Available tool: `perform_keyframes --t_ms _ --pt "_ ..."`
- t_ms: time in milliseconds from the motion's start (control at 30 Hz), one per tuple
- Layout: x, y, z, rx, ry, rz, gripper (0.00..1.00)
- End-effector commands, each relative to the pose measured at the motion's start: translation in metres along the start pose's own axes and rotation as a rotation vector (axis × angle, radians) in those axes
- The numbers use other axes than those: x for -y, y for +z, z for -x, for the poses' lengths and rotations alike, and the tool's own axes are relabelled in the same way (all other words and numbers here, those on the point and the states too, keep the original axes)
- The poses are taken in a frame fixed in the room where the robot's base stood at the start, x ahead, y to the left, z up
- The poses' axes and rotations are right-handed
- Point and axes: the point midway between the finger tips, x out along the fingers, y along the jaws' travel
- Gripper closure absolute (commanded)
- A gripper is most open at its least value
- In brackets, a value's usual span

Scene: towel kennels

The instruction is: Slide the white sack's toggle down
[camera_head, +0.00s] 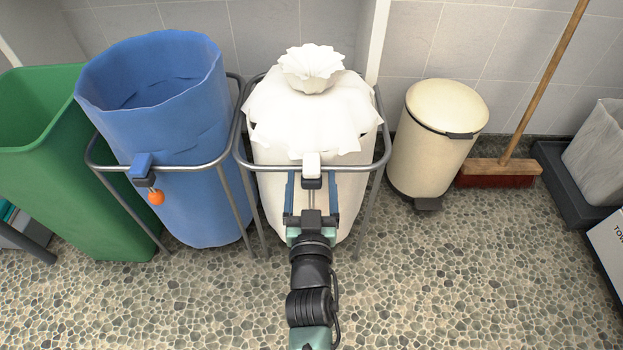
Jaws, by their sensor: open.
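The white sack (280,118) hangs in a grey metal hoop stand (377,161), its top gathered into a ruffled neck (312,68). Its toggle (311,161), a small white block with a dark lower part, sits at the front of the hoop. My gripper (311,183) is open in front of the sack, just below the hoop. Its two blue fingers stand apart on either side, below and beside the toggle. Whether they touch the toggle or its dark part I cannot tell. What hangs under the toggle is partly hidden between the fingers.
A blue sack (195,140) with a blue toggle (141,166) and orange ball (155,197) stands close at left, beside a green bin (50,165). A cream pedal bin (432,140) and a broom (499,170) are at right. The pebbled floor in front is clear.

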Motion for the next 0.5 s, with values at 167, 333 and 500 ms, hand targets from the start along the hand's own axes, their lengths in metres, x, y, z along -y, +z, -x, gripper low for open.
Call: perform_keyframes --t_ms 167,333,500 --pt "-0.0003 -0.0003 -0.0069 0.0 0.001 0.0 0.2" --pt "-0.0004 0.0001 -0.0078 0.001 0.001 0.0 0.2" --pt "-0.0003 -0.0001 -0.0076 0.001 0.001 0.0 0.25"
